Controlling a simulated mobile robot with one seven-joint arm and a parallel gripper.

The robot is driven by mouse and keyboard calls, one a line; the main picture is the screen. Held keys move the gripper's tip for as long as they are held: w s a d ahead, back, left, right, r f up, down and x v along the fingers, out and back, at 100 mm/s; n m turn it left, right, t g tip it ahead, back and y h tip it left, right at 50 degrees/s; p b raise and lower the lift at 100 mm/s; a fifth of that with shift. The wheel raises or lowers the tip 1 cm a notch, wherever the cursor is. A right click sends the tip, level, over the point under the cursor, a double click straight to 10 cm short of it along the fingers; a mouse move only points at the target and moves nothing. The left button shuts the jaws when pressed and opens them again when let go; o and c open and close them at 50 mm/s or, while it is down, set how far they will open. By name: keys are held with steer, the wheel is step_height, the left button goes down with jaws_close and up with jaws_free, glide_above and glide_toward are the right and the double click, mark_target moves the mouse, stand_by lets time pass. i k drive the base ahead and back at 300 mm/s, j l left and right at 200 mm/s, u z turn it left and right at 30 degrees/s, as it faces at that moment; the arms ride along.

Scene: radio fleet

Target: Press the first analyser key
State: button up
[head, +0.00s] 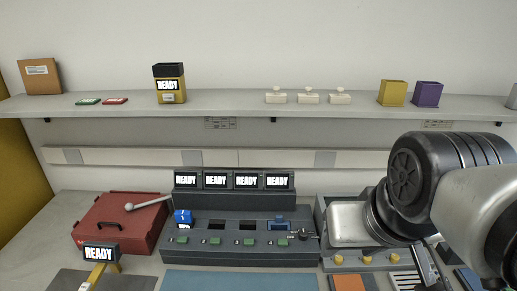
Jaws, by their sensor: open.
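The analyser (240,215) is a dark grey console with a row of dark screens reading READY along its raised back. Green keys line its front edge; the leftmost, first key (182,239) sits below a blue unit (183,216) standing in the left bay. Another blue piece (279,223) is in the rightmost bay; the middle bays look empty.
A red case (120,222) with a grey-handled tool lies left of the analyser. A READY sign (101,253) stands in front of it. A unit with yellow knobs (367,259) is at right, partly behind my arm. A blue mat (240,281) lies in front. A shelf (230,106) runs above.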

mark_target(181, 240)
steer(key=k+u, duration=0.15)
steer(key=u, duration=0.2)
steer(key=k+j+u, duration=0.1)
steer(key=u, duration=0.2)
steer(key=k+u, duration=0.15)
steer(key=u, duration=0.2)
